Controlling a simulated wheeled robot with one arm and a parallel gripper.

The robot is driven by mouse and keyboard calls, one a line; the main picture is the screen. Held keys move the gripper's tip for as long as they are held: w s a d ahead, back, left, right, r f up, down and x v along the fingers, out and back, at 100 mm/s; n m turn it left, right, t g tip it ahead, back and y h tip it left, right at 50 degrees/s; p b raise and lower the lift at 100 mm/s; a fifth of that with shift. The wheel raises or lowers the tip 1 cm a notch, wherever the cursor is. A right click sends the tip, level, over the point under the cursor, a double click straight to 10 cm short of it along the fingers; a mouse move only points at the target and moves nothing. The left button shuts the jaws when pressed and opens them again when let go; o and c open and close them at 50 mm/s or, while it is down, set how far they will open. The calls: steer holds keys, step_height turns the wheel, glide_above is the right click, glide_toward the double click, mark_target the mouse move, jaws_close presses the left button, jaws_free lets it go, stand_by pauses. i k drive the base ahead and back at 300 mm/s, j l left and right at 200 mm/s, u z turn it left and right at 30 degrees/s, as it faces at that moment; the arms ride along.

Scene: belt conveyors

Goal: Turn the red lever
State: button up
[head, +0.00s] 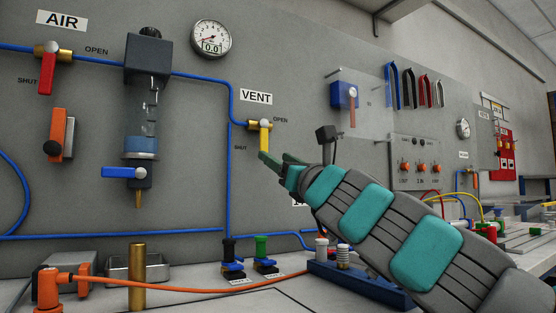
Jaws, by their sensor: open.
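The red lever (46,74) hangs down from a brass valve (53,50) on the blue air line at the upper left of the wall panel, beneath the AIR sign. It points straight down, beside the word SHUT; OPEN is printed to the right of the valve. My gripper (276,163) is in the middle of the view, well to the right of and below the red lever. Its fingers are open, close to the lower end of the yellow VENT lever (265,139); I cannot tell whether they touch it. My arm hides part of the panel on the right.
A clear filter bowl with a dark top (148,57) and a blue handle (124,172) juts out between the red lever and my gripper. An orange-and-grey switch (60,134) sits below the lever. A brass post (137,276) and orange hose (175,288) occupy the bench.

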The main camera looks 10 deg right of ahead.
mark_target(51, 47)
steer(key=k+l, duration=0.25)
steer(key=k, duration=0.25)
steer(key=k+l, duration=0.2)
steer(key=k, duration=0.25)
